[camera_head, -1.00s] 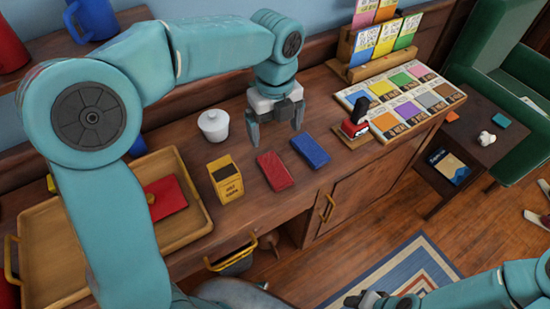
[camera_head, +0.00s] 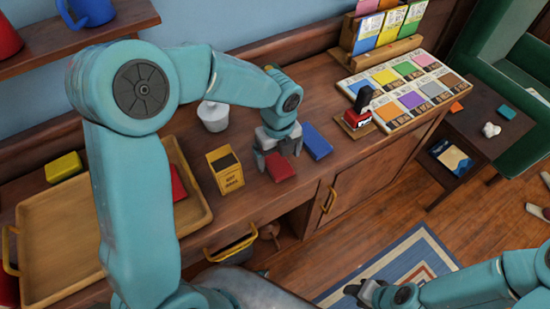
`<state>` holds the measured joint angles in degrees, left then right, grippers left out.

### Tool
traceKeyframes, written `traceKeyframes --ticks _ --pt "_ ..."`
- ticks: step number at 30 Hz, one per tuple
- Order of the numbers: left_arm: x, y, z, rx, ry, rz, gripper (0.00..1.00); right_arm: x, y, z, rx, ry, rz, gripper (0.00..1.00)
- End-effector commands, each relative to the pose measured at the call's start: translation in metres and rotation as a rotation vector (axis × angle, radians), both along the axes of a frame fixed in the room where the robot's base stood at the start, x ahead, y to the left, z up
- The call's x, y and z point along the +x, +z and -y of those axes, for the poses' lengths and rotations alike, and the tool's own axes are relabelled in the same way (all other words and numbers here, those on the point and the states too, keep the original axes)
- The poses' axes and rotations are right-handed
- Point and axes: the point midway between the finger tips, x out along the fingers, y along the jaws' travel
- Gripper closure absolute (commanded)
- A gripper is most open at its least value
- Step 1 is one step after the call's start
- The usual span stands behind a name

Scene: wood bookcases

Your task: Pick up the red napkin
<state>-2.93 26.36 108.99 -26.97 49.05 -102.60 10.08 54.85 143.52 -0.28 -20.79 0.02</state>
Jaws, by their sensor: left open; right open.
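A flat red napkin (camera_head: 281,169) lies on the wooden cabinet top (camera_head: 250,215), beside a blue napkin (camera_head: 317,142) on its right. My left gripper (camera_head: 279,160) is open and low over the red napkin, with its fingers pointing down. It covers the napkin's far part, and I cannot tell whether the fingers touch it. My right gripper (camera_head: 359,293) is open and empty at the bottom, above the floor and rug. Another red item (camera_head: 178,184) lies in the tray, partly hidden by my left arm.
A yellow box (camera_head: 225,172) stands just left of the red napkin, with a white lidded pot (camera_head: 213,116) behind. A wooden tray (camera_head: 196,222) is at left. A red stamp (camera_head: 357,119) and colour cards (camera_head: 412,101) are at right. A patterned rug (camera_head: 400,262) lies on the floor.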

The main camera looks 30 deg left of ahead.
Motion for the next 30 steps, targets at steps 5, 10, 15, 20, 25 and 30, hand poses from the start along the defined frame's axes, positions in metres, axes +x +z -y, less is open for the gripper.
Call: traceKeyframes --ticks 5,10,15,20,25,30 --pt "0.001 -0.020 -0.001 0.000 0.001 0.000 0.06 0.000 -0.001 0.000 0.000 0.000 0.000 0.57" --pt "0.001 -0.021 -0.001 0.000 0.001 0.001 0.06 0.000 -0.001 0.000 0.000 0.000 0.000 0.57" --pt "0.001 -0.021 -0.001 0.000 0.001 0.001 0.42 0.000 -0.001 0.000 0.000 0.000 0.000 0.57" --pt "0.001 -0.020 -0.001 0.000 0.001 0.001 0.66 0.000 -0.001 0.000 0.000 0.000 0.000 0.57" --pt "0.002 -0.020 -0.001 0.000 0.001 0.001 0.66 0.000 -0.001 0.000 0.000 0.000 0.000 0.57" --pt "0.002 -0.011 -0.001 0.000 0.002 0.004 0.66 0.000 0.000 0.000 0.000 0.000 0.000 0.57"
